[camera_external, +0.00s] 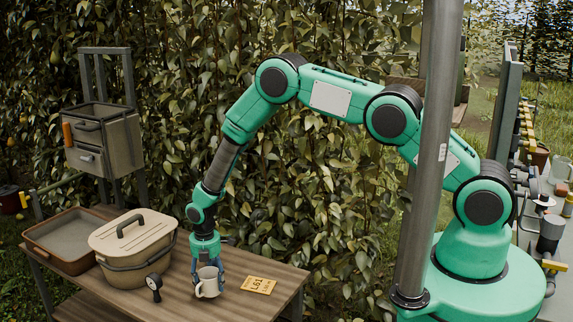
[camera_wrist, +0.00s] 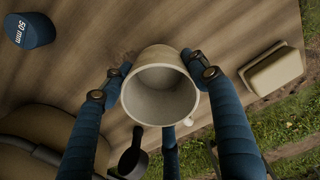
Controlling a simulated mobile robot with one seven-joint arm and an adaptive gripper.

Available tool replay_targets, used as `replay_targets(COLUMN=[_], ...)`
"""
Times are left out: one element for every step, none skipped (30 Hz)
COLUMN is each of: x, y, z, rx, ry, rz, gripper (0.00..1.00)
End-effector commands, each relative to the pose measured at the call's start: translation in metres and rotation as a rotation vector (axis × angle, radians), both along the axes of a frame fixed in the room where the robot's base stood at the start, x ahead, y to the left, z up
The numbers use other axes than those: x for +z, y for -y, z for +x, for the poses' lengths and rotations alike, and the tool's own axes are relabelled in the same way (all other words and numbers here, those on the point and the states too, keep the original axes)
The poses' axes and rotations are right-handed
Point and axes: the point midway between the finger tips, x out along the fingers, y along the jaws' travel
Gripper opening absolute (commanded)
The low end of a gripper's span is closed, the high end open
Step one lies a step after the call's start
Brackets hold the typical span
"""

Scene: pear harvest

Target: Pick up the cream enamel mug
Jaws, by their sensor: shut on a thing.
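My gripper (camera_external: 208,268) comes down from above and is shut on the mug. In the wrist view the blue fingers of my gripper (camera_wrist: 155,80) press against both sides of the mug, and a third finger shows below it. I cannot tell whether the mug's base touches the table.
A lidded beige basket (camera_external: 130,250) and a brown-rimmed tray (camera_external: 65,240) stand to the left. A small black dial tool (camera_external: 154,286) is close by the mug. A blue 50 mm piece (camera_wrist: 30,32) shows in the wrist view.

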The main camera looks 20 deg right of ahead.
Motion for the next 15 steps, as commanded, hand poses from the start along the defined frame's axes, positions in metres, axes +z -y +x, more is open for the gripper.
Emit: replay_targets(x=[0.002, 0.003, 0.004, 0.004, 0.005, 0.006, 0.006, 0.006, 0.008, 0.008, 0.008, 0.009, 0.010, 0.010, 0.011], y=[0.007, 0.011, 0.016, 0.021, 0.026, 0.031, 0.036, 0.041, 0.046, 0.051, 0.055, 0.061, 0.065, 0.069, 0.074], z=[-0.007, -0.011, -0.016, -0.020, -0.024, -0.029, -0.034, -0.038, -0.043, -0.048, -0.052, -0.057, -0.061, -0.064, -0.069], rx=[0.000, 0.000, 0.000, 0.000, 0.000, 0.000, 0.000, 0.000, 0.000, 0.000, 0.000, 0.000, 0.000, 0.000, 0.000], ry=[0.000, -0.001, 0.000, 0.000, -0.001, 0.001, -0.001, -0.001, 0.001, -0.001, -0.001, 0.000, 0.000, -0.001, 0.000], rz=[0.000, -0.001, 0.000, 0.000, -0.002, 0.001, -0.001, -0.002, 0.001, -0.001, -0.001, 0.000, 0.000, -0.001, 0.000], gripper=[0.24, 0.24, 0.24, 0.24, 0.24, 0.24, 0.24, 0.24, 0.24, 0.24, 0.24, 0.24, 0.24, 0.24, 0.24])
